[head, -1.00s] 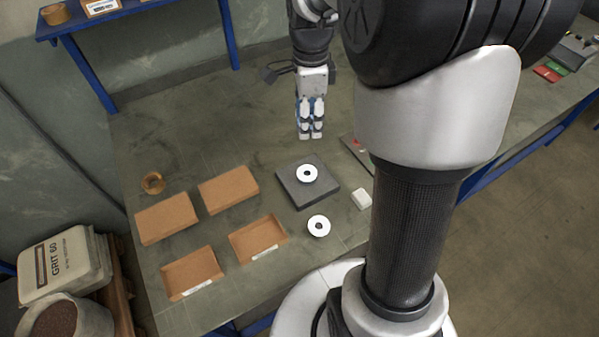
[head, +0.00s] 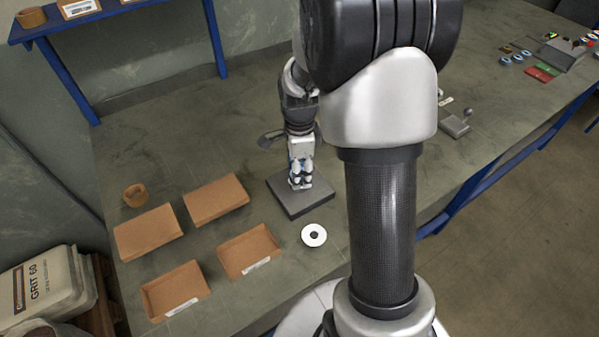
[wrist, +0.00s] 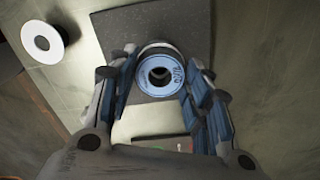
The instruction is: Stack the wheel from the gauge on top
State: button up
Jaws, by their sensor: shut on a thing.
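My gripper (head: 300,182) is shut on a wheel with a blue face and a dark centre hole (wrist: 153,87). It holds this wheel over the dark grey square pad (head: 297,207), which also shows in the wrist view (wrist: 112,29). A pale rim shows just behind the blue wheel, but I cannot tell if the two touch. In the head view my fingers hide the wheels at the pad. Another white wheel with a dark hub (head: 314,235) lies flat on the bench beside the pad; it also shows in the wrist view (wrist: 42,42).
Cardboard trays and boxes (head: 248,250) stand left of the pad, with a tape roll (head: 136,195) behind them. A grey block-based device (head: 454,124) stands on the bench to the right. Small coloured items lie far right. The bench behind the pad is mostly clear.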

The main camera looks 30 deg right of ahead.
jog(key=o, duration=1.1)
jog(key=shift+f, duration=0.15)
notch_tip(320, 180, up, 12)
jog(key=p, duration=0.4)
jog(key=s+a+r+n+t, duration=0.2)
jog(key=s+a+r+n, duration=0.5)
jog(key=r+n, duration=0.2)
jog(key=shift+s+a+r+n+t, duration=0.4)
jog(key=shift+s+a+n, duration=0.5)
jog(key=shift+s+n, duration=1.25)
jog(key=shift+s+a+r+n+t, duration=0.4)
jog(key=shift+s+a+n, duration=0.5)
jog(key=shift+s+n, duration=1.3)
jog(key=shift+s+a+r+n+t, duration=0.25)
jog(key=shift+s+a+n+t, duration=0.45)
jog(key=shift+s+n, duration=1.45)
jog(key=shift+w+a, duration=0.2)
